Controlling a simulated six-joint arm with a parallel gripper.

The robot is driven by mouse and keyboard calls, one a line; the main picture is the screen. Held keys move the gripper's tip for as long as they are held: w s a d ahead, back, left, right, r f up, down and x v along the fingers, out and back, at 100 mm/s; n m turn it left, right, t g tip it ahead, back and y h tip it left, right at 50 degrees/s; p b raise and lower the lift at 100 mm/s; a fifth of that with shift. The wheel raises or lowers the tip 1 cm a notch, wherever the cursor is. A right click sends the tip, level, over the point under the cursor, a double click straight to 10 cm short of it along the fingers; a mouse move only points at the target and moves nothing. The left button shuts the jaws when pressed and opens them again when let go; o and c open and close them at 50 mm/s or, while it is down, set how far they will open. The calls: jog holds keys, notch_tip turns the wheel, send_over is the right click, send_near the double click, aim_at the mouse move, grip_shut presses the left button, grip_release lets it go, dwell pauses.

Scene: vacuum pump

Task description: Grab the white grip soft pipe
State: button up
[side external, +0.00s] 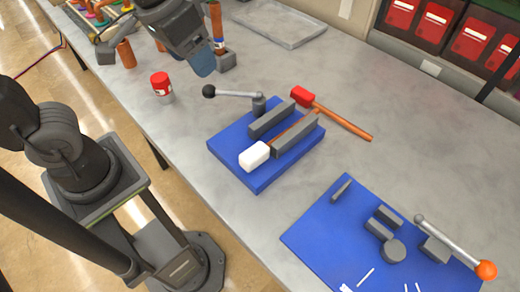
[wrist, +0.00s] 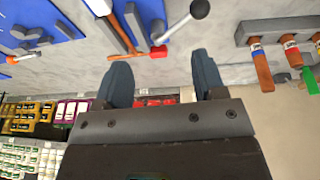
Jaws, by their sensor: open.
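The white grip (side external: 254,155) of a soft pipe rests at the front of a blue fixture block (side external: 226,147). Its thin orange-brown pipe runs back between two grey clamp bars. In the wrist view the white grip (wrist: 99,6) is at the top edge, partly cut off. A second pipe with a red grip (side external: 302,96) lies behind, touching or close to the fixture; its red grip also shows in the wrist view (wrist: 158,52). My gripper (side external: 202,64) is above the table at the upper left of the fixture, away from both pipes. In the wrist view its blue fingers (wrist: 160,75) are apart and empty.
A second blue plate (side external: 330,225) with an orange-knobbed lever is at front right. A red-capped jar (side external: 161,84), a grey tray (side external: 280,22) and a rack (wrist: 275,28) of pipes stand around. The table's right middle is clear.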

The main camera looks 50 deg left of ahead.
aim_at(259, 148)
jog(key=w+d+f+g, duration=0.2)
jog(key=d, duration=0.4)
jog(key=w+d+f+g, duration=0.1)
jog(key=w+d+f, duration=0.1)
jog(key=d, duration=0.4)
jog(key=shift+y, duration=0.4)
notch_tip(259, 148, down, 8)
jog(key=shift+w+d+f, duration=0.1)
jog(key=shift+w, duration=0.05)
jog(key=shift+s+f, duration=0.2)
jog(key=shift+f, duration=1.15)
jog(key=shift+s+f, duration=0.15)
jog(key=shift+f, duration=1.2)
